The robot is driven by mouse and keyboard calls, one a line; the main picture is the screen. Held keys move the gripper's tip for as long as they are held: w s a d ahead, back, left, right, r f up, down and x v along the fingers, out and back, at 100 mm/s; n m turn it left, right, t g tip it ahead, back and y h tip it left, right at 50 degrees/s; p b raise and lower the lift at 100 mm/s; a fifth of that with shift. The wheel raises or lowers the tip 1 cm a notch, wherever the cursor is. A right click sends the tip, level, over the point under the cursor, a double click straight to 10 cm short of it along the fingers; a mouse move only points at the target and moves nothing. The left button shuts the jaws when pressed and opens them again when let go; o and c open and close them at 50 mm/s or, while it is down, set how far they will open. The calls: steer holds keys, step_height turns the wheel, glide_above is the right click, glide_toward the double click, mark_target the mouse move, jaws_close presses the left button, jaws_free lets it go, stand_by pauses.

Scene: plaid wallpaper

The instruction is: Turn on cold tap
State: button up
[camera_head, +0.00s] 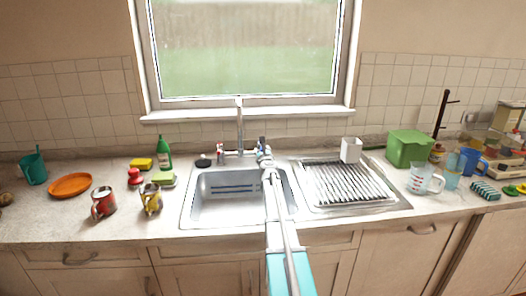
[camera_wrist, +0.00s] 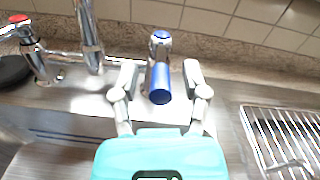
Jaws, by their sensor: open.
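The cold tap (camera_wrist: 160,75) has a blue top and a blue cylindrical part facing me. It stands to the right of the spout, between my gripper's two fingers in the wrist view. My gripper (camera_wrist: 160,88) is open, with one finger on each side of the tap. I cannot tell whether either finger touches it. In the head view my gripper (camera_head: 266,160) reaches over the sink and partly hides the tap. The hot tap (camera_wrist: 30,45), with a red top, stands left of the chrome spout (camera_wrist: 88,30). The spout rises behind the sink (camera_head: 215,210).
A black round object (camera_head: 203,162) lies left of the hot tap. A ridged drainer (camera_head: 345,183) with a white cup (camera_head: 351,150) is right of the sink. The tiled wall (camera_head: 390,95) and window sill (camera_head: 190,115) are close behind the taps.

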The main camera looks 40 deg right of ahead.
jaws_close()
stand_by(0.4)
